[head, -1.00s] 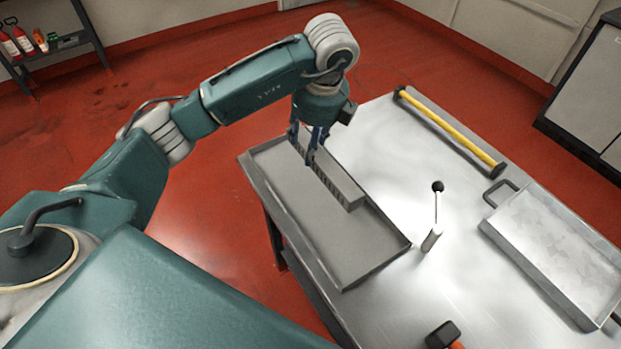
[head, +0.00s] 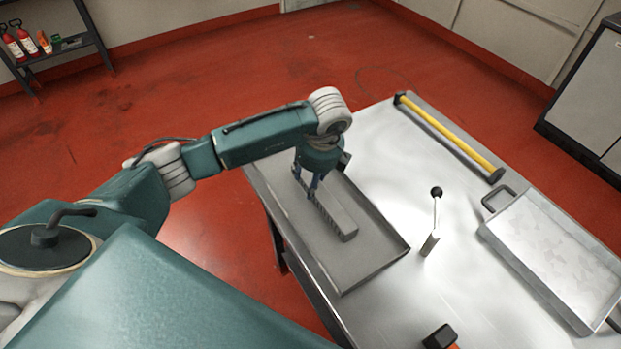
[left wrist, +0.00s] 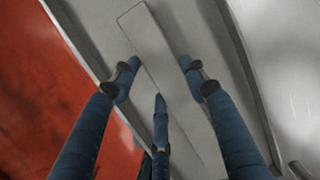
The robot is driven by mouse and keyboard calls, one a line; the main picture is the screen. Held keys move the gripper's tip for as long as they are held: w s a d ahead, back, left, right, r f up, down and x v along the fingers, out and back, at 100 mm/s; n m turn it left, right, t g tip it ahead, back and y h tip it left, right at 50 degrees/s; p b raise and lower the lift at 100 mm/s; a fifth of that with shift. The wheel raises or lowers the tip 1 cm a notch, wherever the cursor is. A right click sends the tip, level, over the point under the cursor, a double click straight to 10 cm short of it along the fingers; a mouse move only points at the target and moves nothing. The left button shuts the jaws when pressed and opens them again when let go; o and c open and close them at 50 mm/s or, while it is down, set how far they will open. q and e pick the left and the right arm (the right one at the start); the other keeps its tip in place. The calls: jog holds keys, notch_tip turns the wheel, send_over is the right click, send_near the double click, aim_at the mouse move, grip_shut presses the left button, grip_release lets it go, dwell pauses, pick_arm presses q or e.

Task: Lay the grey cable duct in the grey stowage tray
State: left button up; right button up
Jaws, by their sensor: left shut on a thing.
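The grey cable duct (head: 338,220) is a long slotted bar. It lies lengthwise within the outline of the grey stowage tray (head: 374,269), at or very near the tray floor; whether it touches cannot be told. My left gripper (head: 311,188) points down and is shut on the duct, toward its far part. In the left wrist view the duct (left wrist: 150,38) runs between the blue fingers (left wrist: 160,84), and part of it is hidden by the middle finger. My right gripper is not in view.
The tray sits on the left of a metal table (head: 385,165). A black-knobbed lever (head: 435,215) stands right of it. A yellow bar (head: 450,137) lies at the back, a metal pan (head: 550,255) at the right, and a black-and-orange tool (head: 440,336) near the front.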

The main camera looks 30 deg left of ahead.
aim_at(317, 191)
pick_arm(q)
jog(key=shift+f, duration=0.15)
jog(key=o, duration=1.4)
jog(key=shift+o, duration=0.6)
jog(key=shift+r, duration=0.25)
jog(key=shift+d+r, duration=0.1)
jog(key=shift+r, duration=0.1)
jog(key=b+v, duration=0.1)
jog(key=v, duration=1)
jog(key=shift+r+b, duration=0.25)
jog(key=shift+b, duration=0.05)
jog(key=shift+d, duration=0.1)
